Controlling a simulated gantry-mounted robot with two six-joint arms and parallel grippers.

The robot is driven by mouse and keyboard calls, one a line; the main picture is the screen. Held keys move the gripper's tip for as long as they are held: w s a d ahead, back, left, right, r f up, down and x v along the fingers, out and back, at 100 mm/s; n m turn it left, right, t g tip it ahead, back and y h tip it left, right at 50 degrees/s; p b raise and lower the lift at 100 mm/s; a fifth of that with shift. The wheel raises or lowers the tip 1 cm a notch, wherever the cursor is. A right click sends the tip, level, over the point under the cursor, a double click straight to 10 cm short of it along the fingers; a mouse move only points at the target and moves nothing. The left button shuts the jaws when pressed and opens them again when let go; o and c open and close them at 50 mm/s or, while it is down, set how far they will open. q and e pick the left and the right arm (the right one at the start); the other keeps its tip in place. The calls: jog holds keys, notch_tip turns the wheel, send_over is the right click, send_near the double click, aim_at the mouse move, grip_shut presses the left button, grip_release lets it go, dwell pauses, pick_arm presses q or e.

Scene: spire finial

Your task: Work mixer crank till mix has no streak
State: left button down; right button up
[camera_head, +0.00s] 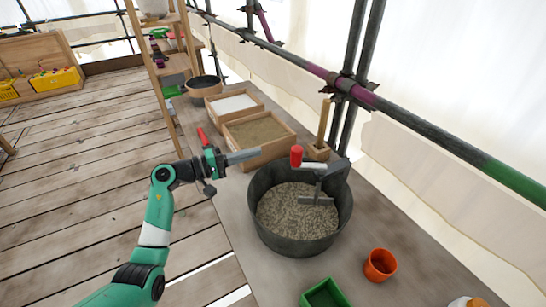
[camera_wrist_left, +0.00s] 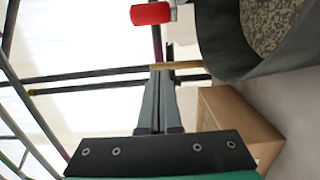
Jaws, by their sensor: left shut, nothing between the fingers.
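The mixer is a dark round tub (camera_head: 262,222) on the bench, with a grey-brown speckled mix (camera_head: 290,212) in it. A metal paddle (camera_head: 318,198) stands in the mix. The crank has a red grip (camera_head: 296,156) above the tub's back rim; the red grip also shows in the left wrist view (camera_wrist_left: 151,13). My left gripper (camera_head: 258,152) is shut and empty, left of the red grip and apart from it. Its closed fingers (camera_wrist_left: 158,105) show in the left wrist view. I cannot make out clear streaks in the mix at this size. My right gripper is not in view.
Wooden boxes of sand (camera_head: 258,131) and white powder (camera_head: 233,103) stand behind the tub. A wooden-handled tool (camera_head: 323,125) stands beside its back rim. An orange cup (camera_head: 380,264) and green tray (camera_head: 325,294) sit in front. Scaffold poles (camera_head: 440,140) run along the right.

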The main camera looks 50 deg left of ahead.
pick_arm(q)
jog(key=w+d+b, duration=0.3)
jog(key=w+d, duration=0.3)
jog(key=w, duration=0.1)
jog(key=shift+d, duration=0.15)
dwell(0.3)
jog(key=shift+r, duration=0.1)
